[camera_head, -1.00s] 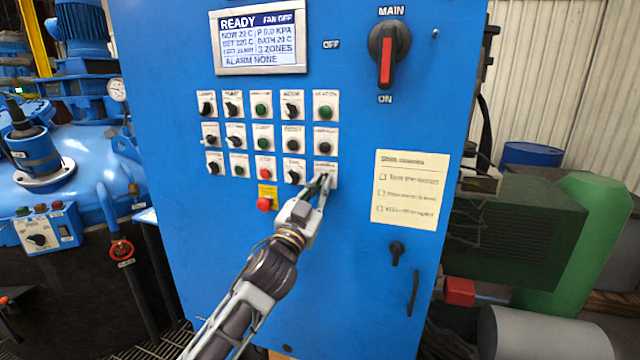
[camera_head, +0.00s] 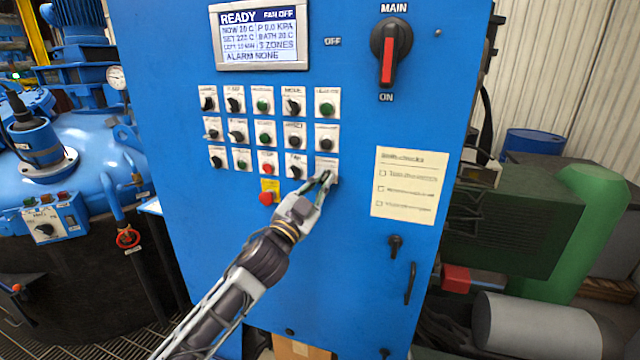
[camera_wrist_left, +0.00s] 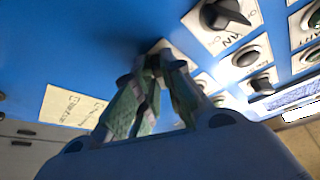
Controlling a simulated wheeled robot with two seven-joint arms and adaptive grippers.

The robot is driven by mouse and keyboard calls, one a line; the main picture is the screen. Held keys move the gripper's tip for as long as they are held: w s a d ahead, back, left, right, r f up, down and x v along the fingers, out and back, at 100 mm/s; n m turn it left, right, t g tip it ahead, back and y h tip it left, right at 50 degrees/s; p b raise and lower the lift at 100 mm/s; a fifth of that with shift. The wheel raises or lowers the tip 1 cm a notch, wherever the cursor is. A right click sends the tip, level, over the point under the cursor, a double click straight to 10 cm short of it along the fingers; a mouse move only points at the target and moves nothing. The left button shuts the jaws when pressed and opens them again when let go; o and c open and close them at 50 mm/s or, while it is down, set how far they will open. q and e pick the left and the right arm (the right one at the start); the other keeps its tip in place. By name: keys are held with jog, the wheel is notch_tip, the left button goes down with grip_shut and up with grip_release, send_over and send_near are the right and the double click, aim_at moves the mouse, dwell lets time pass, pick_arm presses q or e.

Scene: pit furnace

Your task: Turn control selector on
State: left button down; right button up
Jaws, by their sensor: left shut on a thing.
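My left gripper (camera_head: 326,178) reaches up to the lower right control of the button grid on the blue cabinet. Its fingers are shut on that control, the selector under a small white label plate (camera_head: 326,162). The fingers hide the selector's knob, so its angle cannot be told, and the label is too blurred to read. In the left wrist view the gripper (camera_wrist_left: 152,70) has its fingertips close together at the panel face, over the selector. My right gripper is not in view.
The blue cabinet (camera_head: 300,235) carries rows of knobs and buttons. A red emergency button (camera_head: 266,198) sits left of my gripper. A display (camera_head: 262,36) reads READY and FAN OFF. A main switch (camera_head: 389,55) points down to ON. A paper sheet (camera_head: 408,182) is at the right.

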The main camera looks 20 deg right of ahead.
pick_arm(q)
jog(key=c, duration=1.5)
grip_release()
jog(key=shift+v, duration=6.05)
jog(key=shift+w, duration=0.1)
jog(key=shift+m, duration=0.4)
